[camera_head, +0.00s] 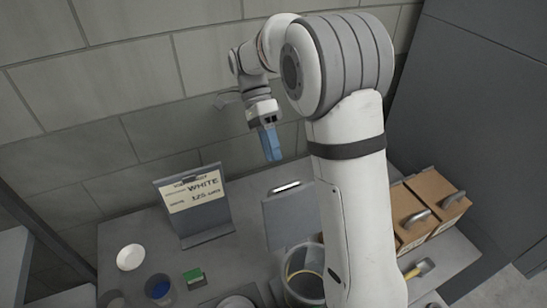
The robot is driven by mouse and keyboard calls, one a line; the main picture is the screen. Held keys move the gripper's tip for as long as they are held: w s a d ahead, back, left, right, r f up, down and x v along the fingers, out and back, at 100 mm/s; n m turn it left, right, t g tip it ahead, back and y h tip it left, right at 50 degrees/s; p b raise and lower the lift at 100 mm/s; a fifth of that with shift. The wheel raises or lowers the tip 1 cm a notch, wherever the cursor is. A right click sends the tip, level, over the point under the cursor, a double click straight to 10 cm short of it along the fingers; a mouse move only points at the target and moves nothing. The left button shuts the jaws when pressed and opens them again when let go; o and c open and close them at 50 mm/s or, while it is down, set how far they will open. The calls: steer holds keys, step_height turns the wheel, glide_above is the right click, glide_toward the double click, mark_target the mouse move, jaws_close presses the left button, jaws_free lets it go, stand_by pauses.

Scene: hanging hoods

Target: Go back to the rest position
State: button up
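My gripper (271,147) hangs from my white and grey arm in the upper middle of the view, in front of the block wall. It points down, well above the counter. Its lower end is blue. I cannot tell whether the blue part is only the fingers or the fingers with something between them, and no gap shows. My arm rises from the lower right, bends near the top and reaches left to the gripper. It hides part of the counter behind it.
On the grey counter (128,221) stand a sign (194,197) reading "WHITE", a white bowl (130,257), a cup with blue contents (158,289), a green block (193,275), a grey panel (290,216), a clear container (303,276) and brown boxes (437,194). The air around the gripper is clear.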

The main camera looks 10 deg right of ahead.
steer(key=p+x, duration=0.2)
steer(key=x, duration=0.6)
stand_by(0.4)
steer(key=shift+d+r+y, duration=0.1)
steer(key=shift+y, duration=0.2)
